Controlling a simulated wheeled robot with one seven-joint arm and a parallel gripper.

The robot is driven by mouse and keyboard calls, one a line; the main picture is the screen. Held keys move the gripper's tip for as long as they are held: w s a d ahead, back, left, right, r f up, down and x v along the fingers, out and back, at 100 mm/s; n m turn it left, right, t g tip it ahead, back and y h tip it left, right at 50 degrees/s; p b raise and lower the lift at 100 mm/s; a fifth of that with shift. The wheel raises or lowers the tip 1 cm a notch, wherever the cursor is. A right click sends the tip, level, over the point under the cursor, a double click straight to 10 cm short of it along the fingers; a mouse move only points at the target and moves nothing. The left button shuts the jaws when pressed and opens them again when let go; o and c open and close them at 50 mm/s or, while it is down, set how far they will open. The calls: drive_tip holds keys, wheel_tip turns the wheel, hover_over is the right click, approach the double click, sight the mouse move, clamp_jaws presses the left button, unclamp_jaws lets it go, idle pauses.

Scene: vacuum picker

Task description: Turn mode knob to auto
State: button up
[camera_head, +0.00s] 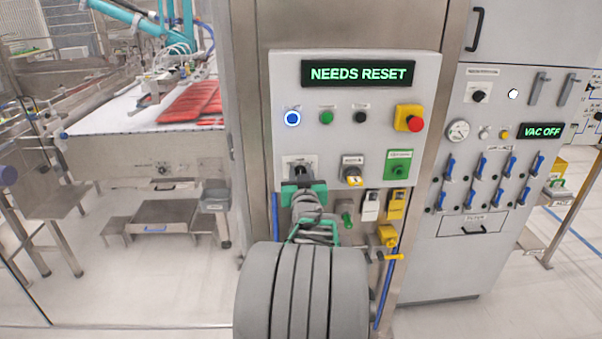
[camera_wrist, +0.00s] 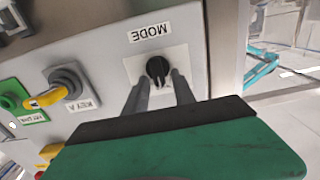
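The mode knob (camera_wrist: 158,68) is a small black knob on a white plate, below the label MODE, which reads upside down in the wrist view. In the head view the mode knob (camera_head: 300,169) is partly hidden by my gripper (camera_head: 301,181). In the wrist view my gripper (camera_wrist: 160,76) is open. Its two grey fingers point at the knob, one to each side, with gaps visible. I cannot tell whether the tips reach past the knob's face. The knob's position marks are too small to read.
The panel display (camera_head: 358,74) reads NEEDS RESET. A blue lit button (camera_head: 292,118), a green button (camera_head: 326,117), a black button (camera_head: 360,117) and a red emergency stop (camera_head: 416,124) sit above. The yellow key switch (camera_head: 353,175) is close to the right of the mode knob.

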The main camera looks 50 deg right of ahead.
clamp_jaws()
drive_tip(key=shift+f+b, duration=0.1)
drive_tip(key=shift+b, duration=0.25)
drive_tip(key=m+b, duration=0.6)
drive_tip(key=shift+s+d+f+m+b, duration=0.25)
drive_tip(key=shift+s+d+m+b, duration=0.05)
drive_tip(key=shift+s+m+b, duration=0.1)
drive_tip(key=shift+m+b, duration=0.7)
drive_tip(key=shift+m, duration=0.4)
drive_tip(key=shift+r, duration=0.1)
drive_tip(key=o, duration=0.5)
unclamp_jaws()
